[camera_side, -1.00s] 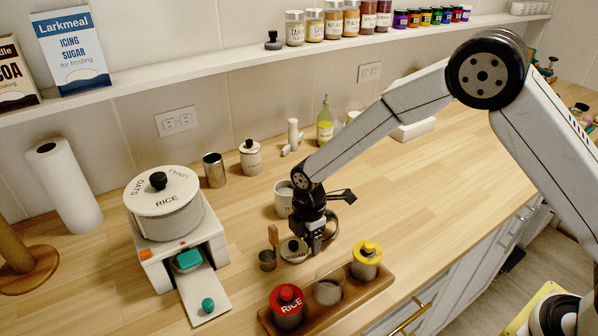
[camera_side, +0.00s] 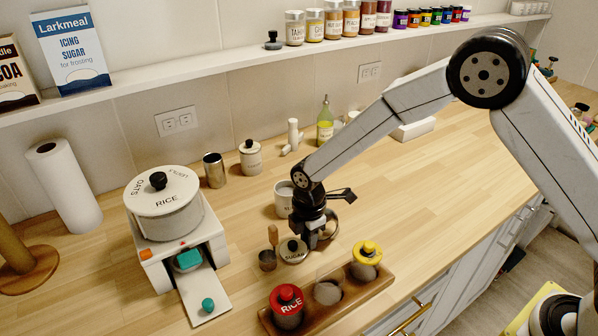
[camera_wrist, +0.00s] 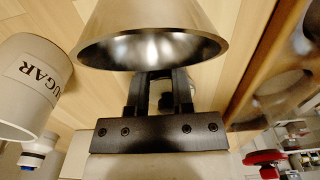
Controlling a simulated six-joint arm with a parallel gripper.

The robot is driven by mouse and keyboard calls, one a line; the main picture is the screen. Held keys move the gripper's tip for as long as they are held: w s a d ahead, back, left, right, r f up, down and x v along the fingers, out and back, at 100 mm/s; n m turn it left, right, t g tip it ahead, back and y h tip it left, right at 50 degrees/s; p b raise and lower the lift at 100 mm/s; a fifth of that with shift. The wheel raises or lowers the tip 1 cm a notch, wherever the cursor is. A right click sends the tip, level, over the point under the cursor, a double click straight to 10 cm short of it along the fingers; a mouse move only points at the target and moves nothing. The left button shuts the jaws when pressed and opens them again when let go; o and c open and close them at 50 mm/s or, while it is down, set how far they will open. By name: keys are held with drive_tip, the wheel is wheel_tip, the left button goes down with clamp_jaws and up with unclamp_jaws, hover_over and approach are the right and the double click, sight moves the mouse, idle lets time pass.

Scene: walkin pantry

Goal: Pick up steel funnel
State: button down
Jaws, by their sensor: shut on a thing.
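The steel funnel (camera_wrist: 155,45) fills the upper middle of the wrist view, its wide mouth facing the camera. In the side view its curved metal rim (camera_side: 333,226) shows just right of my gripper, and the rest is hidden behind the gripper. My gripper (camera_side: 311,238) is shut on the funnel. In the wrist view the fingers (camera_wrist: 165,88) reach to the funnel, but their contact is hidden behind its wide rim. Whether the funnel is clear of the counter cannot be told.
A white SUGAR canister (camera_wrist: 28,88) stands close by, left of the funnel in the wrist view. A SUGAR lid (camera_side: 293,250) and small scoop cup (camera_side: 267,260) lie near the gripper. A wooden tray (camera_side: 349,301) with jars is in front. The counter right is clear.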

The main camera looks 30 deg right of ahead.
drive_tip(key=shift+r, duration=0.45)
drive_tip(key=s+d+r, duration=0.1)
drive_tip(key=s+r, duration=0.2)
drive_tip(key=s, duration=0.1)
drive_tip(key=s+d+r, duration=0.1)
drive_tip(key=s+r, duration=0.2)
drive_tip(key=r, duration=0.1)
drive_tip(key=s+d+r, duration=0.1)
drive_tip(key=s+r, duration=0.3)
drive_tip(key=shift+s+d, duration=0.2)
drive_tip(key=shift+s, duration=0.1)
drive_tip(key=shift+s+d+r, duration=0.15)
drive_tip(key=shift+s+r, duration=0.1)
drive_tip(key=shift+s, duration=0.25)
drive_tip(key=shift+s+d+r, duration=0.1)
drive_tip(key=shift+s+r, duration=0.1)
drive_tip(key=shift+s, duration=0.25)
drive_tip(key=shift+a, duration=0.15)
drive_tip(key=a+r+y, duration=0.3)
drive_tip(key=a+y, duration=0.4)
drive_tip(key=a, duration=0.4)
drive_tip(key=shift+w+a+r+y, duration=0.25)
drive_tip(key=shift+w+a+y, duration=0.05)
drive_tip(key=shift+w+a, duration=0.1)
